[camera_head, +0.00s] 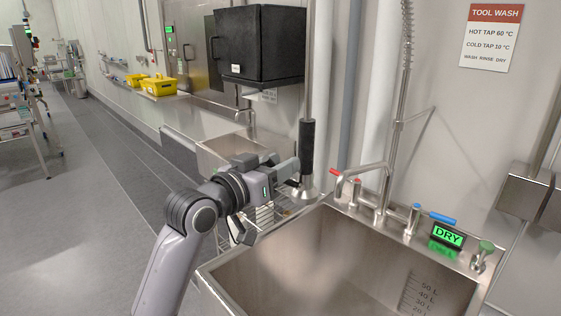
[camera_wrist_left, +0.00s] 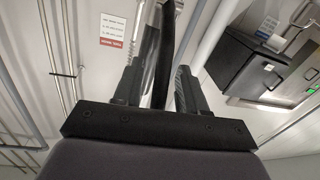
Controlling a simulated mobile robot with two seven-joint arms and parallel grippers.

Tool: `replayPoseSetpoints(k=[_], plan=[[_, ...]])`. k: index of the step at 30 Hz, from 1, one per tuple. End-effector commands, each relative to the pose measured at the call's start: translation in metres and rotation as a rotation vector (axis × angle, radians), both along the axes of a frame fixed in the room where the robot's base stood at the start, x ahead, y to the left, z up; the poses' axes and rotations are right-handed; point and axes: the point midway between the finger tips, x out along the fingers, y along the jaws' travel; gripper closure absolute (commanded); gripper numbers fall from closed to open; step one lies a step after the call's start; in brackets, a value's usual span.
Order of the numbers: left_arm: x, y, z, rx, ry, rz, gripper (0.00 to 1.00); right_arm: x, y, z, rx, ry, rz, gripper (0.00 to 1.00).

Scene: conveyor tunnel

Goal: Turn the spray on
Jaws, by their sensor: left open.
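My left gripper (camera_head: 292,170) is at the lower part of the grip, just above the head. In the left wrist view, the dark spray grip (camera_wrist_left: 163,55) runs between the two fingers of my open left gripper (camera_wrist_left: 158,88). I cannot tell whether a finger touches it. A green display (camera_head: 447,235) on the sink's back ledge reads DRY. My right gripper is not in view.
The steel sink (camera_head: 330,260) has a red-levered tap (camera_head: 336,172), a blue-levered tap (camera_head: 441,217) and a green knob (camera_head: 486,246). A coiled spring hose (camera_head: 407,45) rises behind it. A black box (camera_head: 262,45) hangs on the wall beyond.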

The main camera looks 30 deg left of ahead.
Motion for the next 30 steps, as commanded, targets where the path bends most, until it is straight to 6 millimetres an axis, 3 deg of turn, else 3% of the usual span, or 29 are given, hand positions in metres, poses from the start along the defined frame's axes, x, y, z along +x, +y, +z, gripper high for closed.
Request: replayPoseSetpoints(k=[11,14,15,16,30], plan=[[0.006,-0.002,0.000,0.001,-0.001,0.000,0.59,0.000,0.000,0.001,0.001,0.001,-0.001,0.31],[0.006,-0.002,0.000,0.001,-0.001,0.000,0.85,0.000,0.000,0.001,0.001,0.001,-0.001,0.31],[0.006,-0.002,0.000,0.000,-0.001,-0.001,0.98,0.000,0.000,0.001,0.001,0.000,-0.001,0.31],[0.006,-0.002,0.000,0.000,-0.001,-0.001,1.00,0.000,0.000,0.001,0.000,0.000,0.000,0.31],[0.015,-0.006,-0.005,-0.014,-0.031,-0.001,1.00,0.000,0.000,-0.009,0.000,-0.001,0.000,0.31]])
